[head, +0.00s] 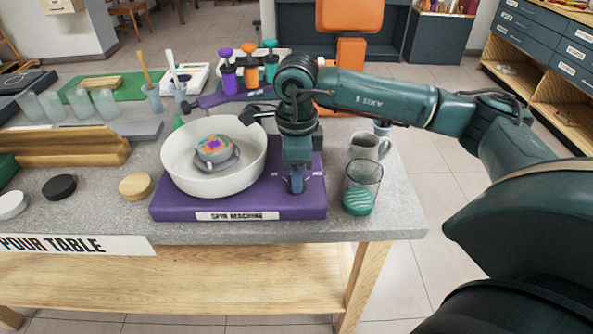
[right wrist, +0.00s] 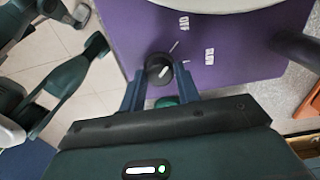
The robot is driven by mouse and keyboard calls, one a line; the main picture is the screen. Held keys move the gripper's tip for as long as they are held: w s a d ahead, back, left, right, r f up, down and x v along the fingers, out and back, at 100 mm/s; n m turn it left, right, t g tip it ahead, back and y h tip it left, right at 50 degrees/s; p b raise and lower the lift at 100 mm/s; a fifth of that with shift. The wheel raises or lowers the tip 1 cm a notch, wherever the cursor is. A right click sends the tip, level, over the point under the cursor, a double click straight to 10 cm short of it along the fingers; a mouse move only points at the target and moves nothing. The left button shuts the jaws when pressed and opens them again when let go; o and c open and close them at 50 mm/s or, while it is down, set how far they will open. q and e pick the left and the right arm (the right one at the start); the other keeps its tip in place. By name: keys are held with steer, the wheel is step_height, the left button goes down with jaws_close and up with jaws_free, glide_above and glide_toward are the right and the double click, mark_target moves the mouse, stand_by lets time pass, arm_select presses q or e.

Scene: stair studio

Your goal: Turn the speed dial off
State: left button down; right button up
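The spin machine (head: 240,207) is a purple base with a white bowl on it, on the grey table. Its speed dial (right wrist: 159,69) is a round black knob with a white mark, in the right wrist view. OFF (right wrist: 184,22) and RUN (right wrist: 209,57) labels are printed beside it, with thin tick lines. The white mark appears nearer the RUN side, but its exact angle is hard to tell. My right gripper (right wrist: 160,76) points down at the base's right front, its fingers open on either side of the dial. In the head view the right gripper (head: 295,184) hides the dial. My left gripper is not in view.
A bowl (head: 178,160) holds a cup of coloured paint (head: 214,146). Paint pumps (head: 248,76) stand behind. The tabletop's front right corner is clear.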

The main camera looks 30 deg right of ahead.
steer(key=o, duration=0.4)
steer(key=shift+r, duration=0.1)
step_height(320, 180, up, 13)
stand_by(0.4)
stand_by(0.4)
